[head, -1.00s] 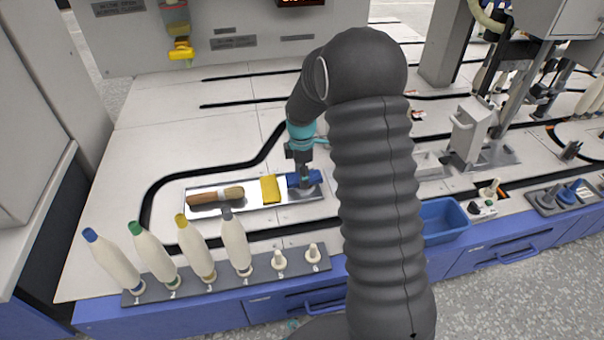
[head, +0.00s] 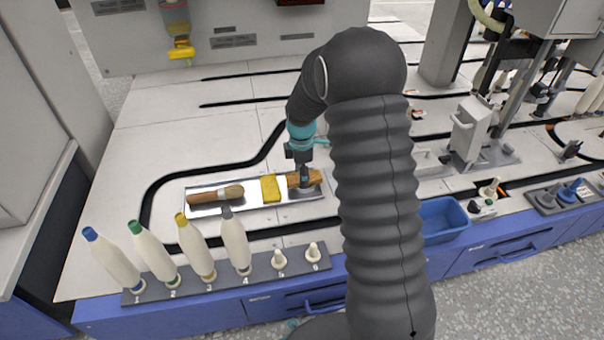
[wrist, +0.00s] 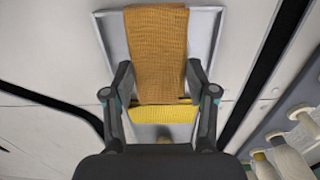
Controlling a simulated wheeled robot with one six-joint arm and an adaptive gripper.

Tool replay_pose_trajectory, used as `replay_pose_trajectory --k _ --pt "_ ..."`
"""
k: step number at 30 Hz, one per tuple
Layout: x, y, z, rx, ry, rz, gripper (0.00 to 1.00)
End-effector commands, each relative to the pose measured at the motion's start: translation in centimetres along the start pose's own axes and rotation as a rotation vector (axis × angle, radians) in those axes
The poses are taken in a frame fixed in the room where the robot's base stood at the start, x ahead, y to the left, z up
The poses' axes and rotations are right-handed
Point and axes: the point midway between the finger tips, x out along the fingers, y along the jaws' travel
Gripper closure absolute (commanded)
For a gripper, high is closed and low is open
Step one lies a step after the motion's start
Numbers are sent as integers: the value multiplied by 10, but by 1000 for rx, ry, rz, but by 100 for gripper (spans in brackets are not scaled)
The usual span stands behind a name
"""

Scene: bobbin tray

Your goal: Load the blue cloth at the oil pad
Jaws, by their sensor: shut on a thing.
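My gripper (head: 304,178) is low over the right end of a shallow metal tray (head: 238,209), shut on an orange-brown cloth (head: 316,178). In the wrist view the woven cloth (wrist: 158,50) lies between the two fingers (wrist: 160,88), with the tray rim (wrist: 113,45) around it. No blue cloth shows now; the cloth in the gripper is orange-brown. A yellow cloth or pad (head: 270,187) lies just left of it in the tray, and shows in the wrist view (wrist: 165,113). I cannot tell which thing is the oil pad.
A wooden-handled brush (head: 215,195) lies in the tray's left part. Several white bobbins (head: 192,247) stand on a grey rack (head: 200,284) at the front edge. A blue bin (head: 442,220) is right of my arm. The table behind the tray is clear.

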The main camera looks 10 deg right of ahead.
Motion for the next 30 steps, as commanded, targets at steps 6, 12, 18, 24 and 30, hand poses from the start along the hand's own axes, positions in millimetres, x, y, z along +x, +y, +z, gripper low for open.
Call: replay_pose_trajectory --k 6,12,18,24,30 --pt "2 0 0 0 0 -2 71" --pt "0 -1 0 0 0 -2 71" --pt "-13 0 0 0 0 -2 71" --pt "-28 0 0 0 0 -1 71" --pt "-42 0 0 0 0 0 71"
